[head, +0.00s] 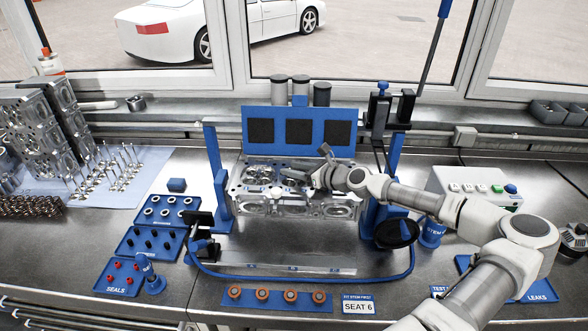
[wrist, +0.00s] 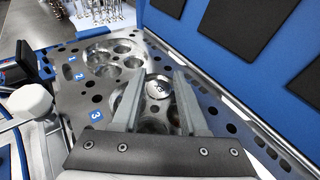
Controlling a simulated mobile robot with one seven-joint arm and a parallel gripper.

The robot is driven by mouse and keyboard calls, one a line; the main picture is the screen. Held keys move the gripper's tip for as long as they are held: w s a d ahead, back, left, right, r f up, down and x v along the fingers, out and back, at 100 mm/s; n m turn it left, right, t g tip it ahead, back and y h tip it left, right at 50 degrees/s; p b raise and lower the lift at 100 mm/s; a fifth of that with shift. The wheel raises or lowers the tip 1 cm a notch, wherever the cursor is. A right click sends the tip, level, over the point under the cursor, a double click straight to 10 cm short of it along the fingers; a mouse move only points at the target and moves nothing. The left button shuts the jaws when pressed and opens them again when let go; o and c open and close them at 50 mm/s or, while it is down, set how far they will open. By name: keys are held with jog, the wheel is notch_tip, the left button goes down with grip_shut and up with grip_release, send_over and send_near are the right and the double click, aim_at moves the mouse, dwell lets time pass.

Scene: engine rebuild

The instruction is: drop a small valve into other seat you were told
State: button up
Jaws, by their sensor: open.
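The cylinder head (head: 262,208) lies flat in the blue-posted fixture at the middle of the bench. My gripper (head: 287,174) is low over its back half, coming from the right. In the wrist view my gripper (wrist: 157,82) is open, with its two fingers apart. A bright round metal disc (wrist: 158,90) with a dark mark, looking like a small valve's head, shows between the fingers at the chamber beside label 3 (wrist: 96,116). I cannot tell how deep it sits. Several loose valves (head: 110,172) stand on the pale sheet at left. A card (head: 358,307) reads SEAT 6.
A blue panel with black pads (head: 300,130) stands behind the head. Blue posts (head: 222,200) flank it, and a blue hose (head: 300,278) loops in front. Blue parts trays (head: 140,242) lie at left. A button box (head: 475,187) stands at right.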

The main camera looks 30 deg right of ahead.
jog(key=b+v, duration=0.1)
jog(key=v, duration=1.6)
jog(key=shift+s+r+b, duration=0.1)
jog(key=shift+s+b, duration=0.15)
jog(key=shift+b, duration=0.15)
